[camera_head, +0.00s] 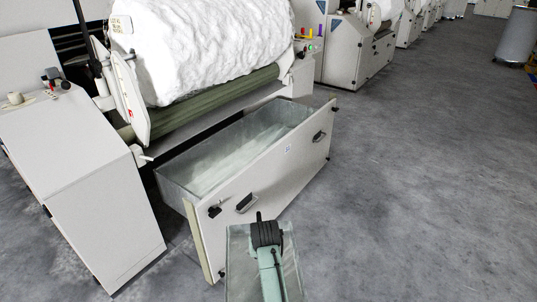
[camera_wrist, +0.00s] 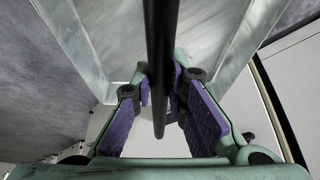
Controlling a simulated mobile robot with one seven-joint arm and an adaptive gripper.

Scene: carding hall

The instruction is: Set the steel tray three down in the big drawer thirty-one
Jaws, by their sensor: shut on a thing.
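The steel tray (camera_head: 238,262) is a grey, shiny, open box at the bottom of the head view, in front of the drawer's outer face. In the wrist view its sloping walls (camera_wrist: 75,42) spread on both sides of a dark bar-like handle (camera_wrist: 162,45). My gripper (camera_head: 266,238) is over the tray. In the wrist view its purple-padded jaws (camera_wrist: 163,92) are shut on this handle. The big drawer (camera_head: 178,192) is pulled out from under the machine, with a pale interior.
A white cabinet (camera_head: 95,195) with controls stands left of the drawer. A large white fibre roll (camera_head: 200,45) hangs above the drawer's back. Grey floor (camera_head: 430,180) is clear to the right.

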